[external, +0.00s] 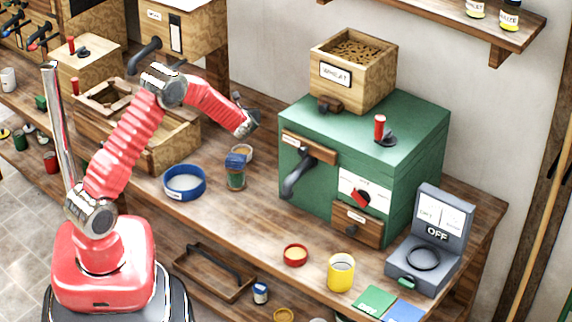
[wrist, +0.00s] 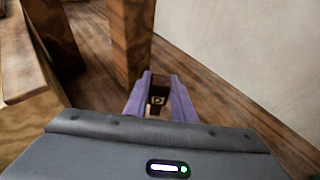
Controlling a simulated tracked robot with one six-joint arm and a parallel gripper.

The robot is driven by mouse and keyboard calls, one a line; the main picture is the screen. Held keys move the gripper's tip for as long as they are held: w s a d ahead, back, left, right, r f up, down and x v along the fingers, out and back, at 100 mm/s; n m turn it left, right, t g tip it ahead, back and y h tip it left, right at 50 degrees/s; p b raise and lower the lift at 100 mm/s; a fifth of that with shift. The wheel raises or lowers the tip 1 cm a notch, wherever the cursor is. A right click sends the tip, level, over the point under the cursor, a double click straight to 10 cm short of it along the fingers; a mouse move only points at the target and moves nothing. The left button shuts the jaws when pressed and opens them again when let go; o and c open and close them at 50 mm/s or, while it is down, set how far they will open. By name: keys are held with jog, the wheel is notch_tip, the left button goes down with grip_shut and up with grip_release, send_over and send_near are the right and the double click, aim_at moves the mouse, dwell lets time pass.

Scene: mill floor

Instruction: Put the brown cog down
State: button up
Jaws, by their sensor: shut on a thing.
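My gripper (external: 252,121) is held in the air to the left of the green mill housing, above the back of the bench. In the wrist view, its two purple fingers (wrist: 160,90) are shut on a small dark brown piece with a pale ring-like mark, which I take to be the brown cog (wrist: 158,81). Only part of the cog shows between the fingers. In the external view I cannot make the cog out at the gripper.
The green housing (external: 334,187) carries a wooden hopper (external: 378,95) and a red-handled lever (external: 380,128). Bare wood lies in front of the housing.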

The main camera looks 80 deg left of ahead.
jog(key=shift+f, duration=1.85)
jog(key=shift+f, duration=0.1)
jog(key=o, duration=1)
jog(key=v, duration=1.2)
